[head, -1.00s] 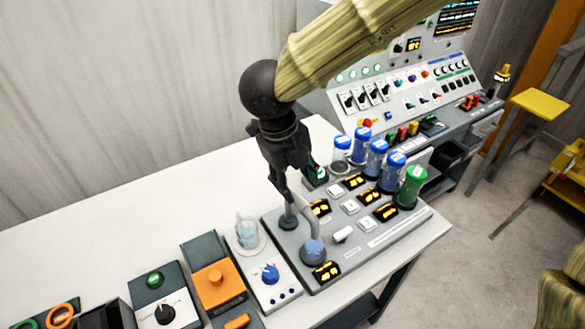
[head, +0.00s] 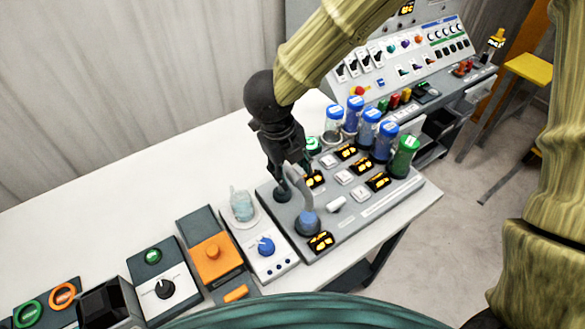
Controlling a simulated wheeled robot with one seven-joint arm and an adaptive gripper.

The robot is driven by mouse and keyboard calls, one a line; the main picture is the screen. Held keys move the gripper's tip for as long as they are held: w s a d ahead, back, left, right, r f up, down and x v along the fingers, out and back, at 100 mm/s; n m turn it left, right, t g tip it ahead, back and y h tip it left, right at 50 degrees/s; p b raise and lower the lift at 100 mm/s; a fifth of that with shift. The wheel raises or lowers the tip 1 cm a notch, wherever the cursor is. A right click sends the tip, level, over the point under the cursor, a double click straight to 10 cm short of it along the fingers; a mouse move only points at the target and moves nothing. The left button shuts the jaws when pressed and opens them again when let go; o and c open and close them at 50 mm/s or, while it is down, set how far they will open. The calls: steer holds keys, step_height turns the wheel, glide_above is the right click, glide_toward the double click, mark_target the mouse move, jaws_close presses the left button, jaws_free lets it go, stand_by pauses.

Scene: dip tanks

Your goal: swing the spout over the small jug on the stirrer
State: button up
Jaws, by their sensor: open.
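The small clear jug (head: 242,205) stands on the white round plate of the stirrer (head: 262,247), which has a blue knob. The grey curved spout (head: 299,184) rises from a post on the grey panel to the right of the stirrer. Its free end hangs over a blue-topped vessel (head: 307,222) on the panel, not over the jug. My gripper (head: 290,175) points down at the upper part of the spout, near its post. The jaws are open. I cannot tell whether they touch the spout, and the arm partly hides the post.
Several blue-capped cylinders (head: 369,129) and a green one (head: 403,157) stand behind right on the panel. An orange-topped device (head: 212,251) lies left of the stirrer. The white table (head: 120,190) is clear at the back left.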

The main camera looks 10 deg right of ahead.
steer(key=shift+f, duration=0.3)
steer(key=shift+c, duration=0.5)
jaws_close()
